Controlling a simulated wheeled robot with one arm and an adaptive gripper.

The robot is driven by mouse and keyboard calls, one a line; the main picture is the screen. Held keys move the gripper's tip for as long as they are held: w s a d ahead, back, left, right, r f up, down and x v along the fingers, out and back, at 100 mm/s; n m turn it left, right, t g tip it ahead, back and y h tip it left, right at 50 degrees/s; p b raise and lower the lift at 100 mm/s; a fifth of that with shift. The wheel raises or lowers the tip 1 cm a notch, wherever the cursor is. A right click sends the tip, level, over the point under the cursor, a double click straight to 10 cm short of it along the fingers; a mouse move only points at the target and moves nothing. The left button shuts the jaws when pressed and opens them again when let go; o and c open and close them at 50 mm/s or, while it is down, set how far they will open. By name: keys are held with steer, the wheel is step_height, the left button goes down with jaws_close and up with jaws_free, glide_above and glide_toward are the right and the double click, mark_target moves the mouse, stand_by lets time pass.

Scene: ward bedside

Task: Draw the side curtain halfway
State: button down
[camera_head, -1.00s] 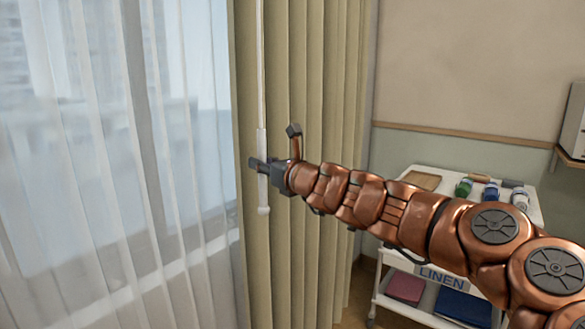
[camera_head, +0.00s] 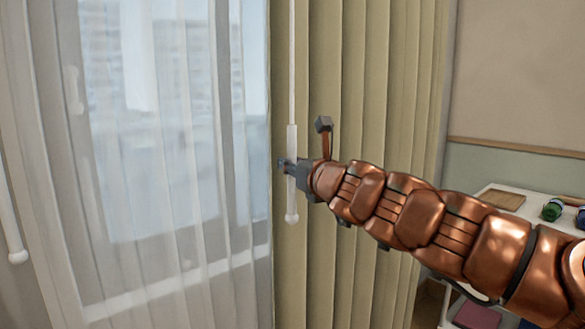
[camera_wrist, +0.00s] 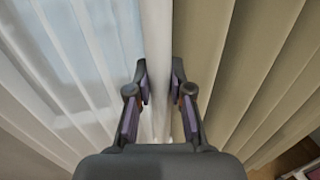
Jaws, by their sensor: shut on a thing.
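The beige side curtain (camera_head: 350,80) hangs in folds at the centre right of the head view, its left edge beside the window. It also fills the right of the wrist view (camera_wrist: 250,70). A white pull wand (camera_head: 292,140) hangs upright along that left edge and ends in a knob. My gripper (camera_head: 287,166) is shut on the wand's thicker lower part, a little above the knob. In the wrist view the wand (camera_wrist: 157,50) runs between the two fingers of my gripper (camera_wrist: 160,100).
A sheer white curtain (camera_head: 160,200) covers the window at left. Another white wand (camera_head: 10,220) hangs at the far left. A white cart (camera_head: 480,205) with a brown board and bottles stands at right, partly behind my arm.

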steer(key=c, duration=1)
jaws_free()
steer(key=shift+c, duration=0.2)
steer(key=v, duration=1.2)
